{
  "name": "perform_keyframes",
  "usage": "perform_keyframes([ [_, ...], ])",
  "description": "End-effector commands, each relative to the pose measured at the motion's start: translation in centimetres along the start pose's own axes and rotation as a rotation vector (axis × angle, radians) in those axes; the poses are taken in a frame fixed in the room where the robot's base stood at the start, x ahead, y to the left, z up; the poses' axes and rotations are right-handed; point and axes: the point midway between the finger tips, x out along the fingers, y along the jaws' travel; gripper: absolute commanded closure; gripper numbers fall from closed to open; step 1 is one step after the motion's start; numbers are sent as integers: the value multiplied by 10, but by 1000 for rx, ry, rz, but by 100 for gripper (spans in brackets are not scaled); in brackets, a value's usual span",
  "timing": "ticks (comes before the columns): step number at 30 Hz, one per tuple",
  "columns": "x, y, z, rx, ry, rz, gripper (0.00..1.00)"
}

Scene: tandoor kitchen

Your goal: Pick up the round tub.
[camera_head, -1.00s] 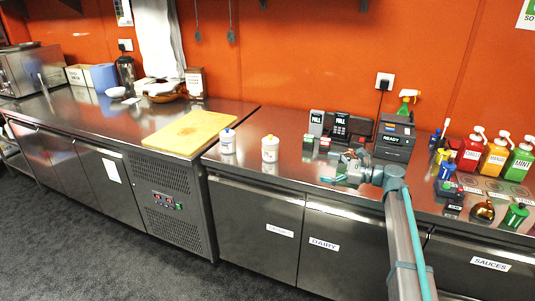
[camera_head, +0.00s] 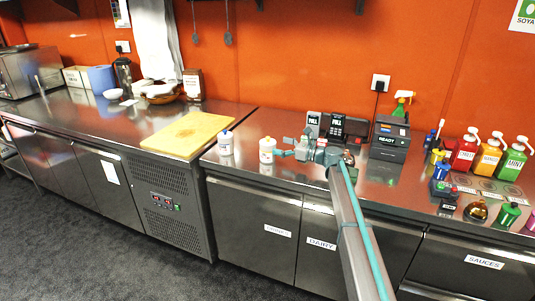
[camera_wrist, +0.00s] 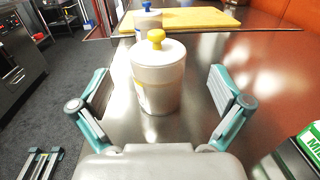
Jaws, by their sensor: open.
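A white round tub with a yellow knob on its lid (camera_wrist: 158,75) stands upright on the steel counter, between the spread fingers of my gripper and ahead of the palm in the wrist view. It also shows in the head view (camera_head: 267,151), just left of my gripper (camera_head: 284,151). My gripper is open, with a clear gap on each side of the tub, and it is not holding it. A second white tub with a blue knob (camera_head: 226,144) stands further left, and is partly hidden behind the first in the wrist view (camera_wrist: 147,19).
A yellow cutting board (camera_head: 188,134) lies left of the tubs. Behind and right of my gripper stand a card terminal (camera_head: 334,125) and a black printer-like box (camera_head: 390,139). Sauce pump bottles (camera_head: 488,156) stand at the far right. The counter in front of the tubs is clear.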

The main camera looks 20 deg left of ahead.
Motion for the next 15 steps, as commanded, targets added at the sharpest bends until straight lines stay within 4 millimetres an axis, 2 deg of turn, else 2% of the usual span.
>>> perform_keyframes([
  [7,16,0,1,0,0,-1,0],
  [15,51,2,1,0,0,-1,0],
])
